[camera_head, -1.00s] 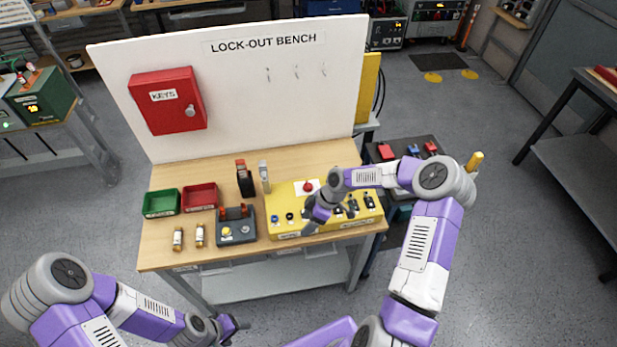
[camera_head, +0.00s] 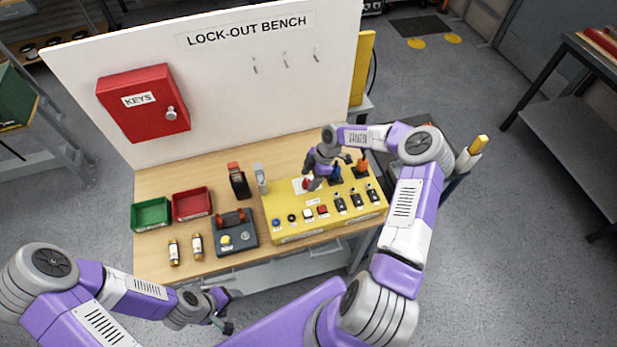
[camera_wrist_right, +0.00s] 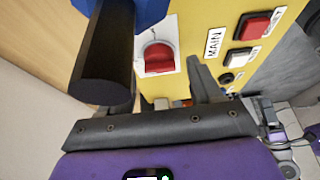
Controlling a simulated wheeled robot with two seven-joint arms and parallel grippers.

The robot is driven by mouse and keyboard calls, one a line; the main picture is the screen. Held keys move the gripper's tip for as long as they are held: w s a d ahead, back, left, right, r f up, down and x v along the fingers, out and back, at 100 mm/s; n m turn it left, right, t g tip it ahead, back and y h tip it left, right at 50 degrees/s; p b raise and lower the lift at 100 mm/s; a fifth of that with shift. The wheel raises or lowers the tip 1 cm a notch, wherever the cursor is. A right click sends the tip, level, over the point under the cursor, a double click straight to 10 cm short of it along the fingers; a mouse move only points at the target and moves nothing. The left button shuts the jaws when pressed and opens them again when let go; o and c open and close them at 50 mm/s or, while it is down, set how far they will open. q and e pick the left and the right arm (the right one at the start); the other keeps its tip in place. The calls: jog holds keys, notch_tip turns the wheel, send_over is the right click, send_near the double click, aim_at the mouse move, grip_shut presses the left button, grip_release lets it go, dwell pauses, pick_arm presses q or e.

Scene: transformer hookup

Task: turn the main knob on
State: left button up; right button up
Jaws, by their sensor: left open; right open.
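The main knob is a red rotary knob (camera_wrist_right: 158,58) on a white plate on the yellow panel box (camera_head: 290,232). In the right wrist view it sits near the MAIN label (camera_wrist_right: 214,42). In the head view it shows as a small red spot (camera_head: 307,183), partly covered by my right gripper. My right gripper (camera_head: 328,172) is open, close over the back of the box. In the wrist view one grey finger (camera_wrist_right: 205,80) stands right of the knob; contact cannot be told. My left gripper (camera_head: 226,312) is open and empty in front of the bench.
A black cylinder (camera_wrist_right: 104,60) with blue above it stands close left of the knob in the wrist view. The box also carries a red button (camera_wrist_right: 257,24), a white button and several switches. Green (camera_head: 152,214) and red (camera_head: 192,203) bins stand at the bench's left.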

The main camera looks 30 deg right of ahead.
jog(key=shift+a+f, duration=0.25)
jog(key=shift+f, duration=0.3)
jog(key=c, duration=1)
jog(key=shift+c, duration=0.2)
